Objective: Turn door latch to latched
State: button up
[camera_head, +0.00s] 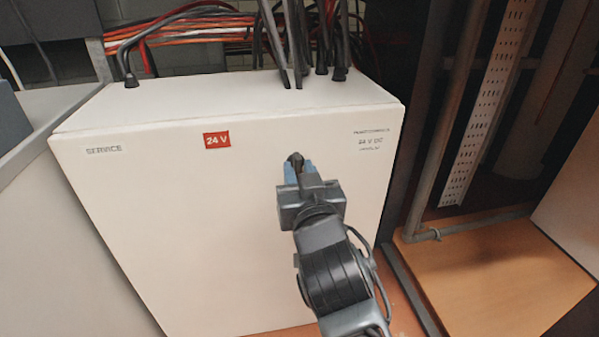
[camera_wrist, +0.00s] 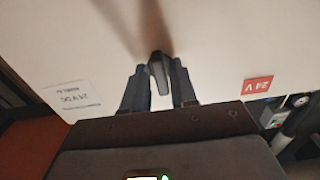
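A small dark door latch (camera_head: 295,159) sits on the front of the white cabinet door (camera_head: 190,230), right of the red 24 V label. My gripper (camera_head: 298,172) reaches up to it from below right and hides most of it. In the wrist view the dark latch (camera_wrist: 160,70) stands between the two fingertips of my gripper (camera_wrist: 160,82). The fingers press close on both sides of it, and a pale strip of door shows between them below the latch. The latch's base and any position marks are hidden.
The red 24 V label (camera_head: 216,140) is on the door. Black cables (camera_head: 285,45) enter the cabinet top. A perforated metal strip (camera_head: 490,100) and a pipe stand at the right. A wooden board (camera_head: 500,280) lies at lower right. The space before the door's left half is clear.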

jog(key=shift+o, duration=1)
jog(key=p+v, duration=0.1)
jog(key=v, duration=0.6)
jog(key=shift+s, duration=0.4)
jog(key=shift+d+r, duration=0.1)
jog(key=shift+d, duration=0.05)
jog(key=s+d+f+m+g+h, duration=0.1)
jog(key=s+d+f, duration=0.3)
jog(key=s+d, duration=0.45)
jog(key=s+d+f+h, duration=0.1)
jog(key=s+d+f, duration=0.35)
jog(key=s, duration=0.75)
jog(key=s+d+f+m+g+h, duration=0.1)
jog(key=s+d+f, duration=0.2)
jog(key=s+d, duration=0.55)
jog(key=s+d+r+m+h, duration=0.15)
jog(key=s+r, duration=0.35)
jog(key=s, duration=0.5)
notch_tip(320, 180, up, 20)
jog(key=p, duration=2.1)
jog(key=shift+f+g, duration=0.2)
jog(key=shift+g, duration=0.1)
